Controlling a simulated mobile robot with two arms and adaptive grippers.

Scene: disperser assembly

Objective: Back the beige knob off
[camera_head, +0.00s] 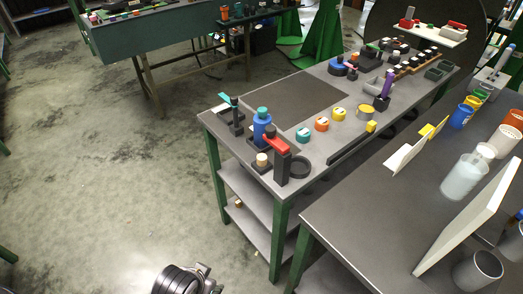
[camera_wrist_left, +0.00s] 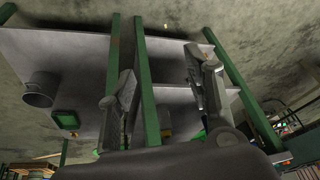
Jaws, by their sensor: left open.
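A small beige knob (camera_head: 262,159) sits upright on a dark base near the left front corner of the bench in the head view. A dark post with a red top (camera_head: 276,143) stands just right of it, and a blue bottle with a teal cap (camera_head: 262,127) stands behind it. My left gripper (camera_wrist_left: 159,64) is open in the left wrist view, its fingers wide apart with nothing held between them. Green bench legs and grey shelves show beyond the fingers. The knob cannot be made out in that view. My right gripper is not in view.
The bench (camera_head: 290,98) holds several small teal, orange and yellow cups right of the knob, and a dark ring (camera_head: 299,167) beside the post. A second table (camera_head: 365,215) with cups and a white panel stands at the right.

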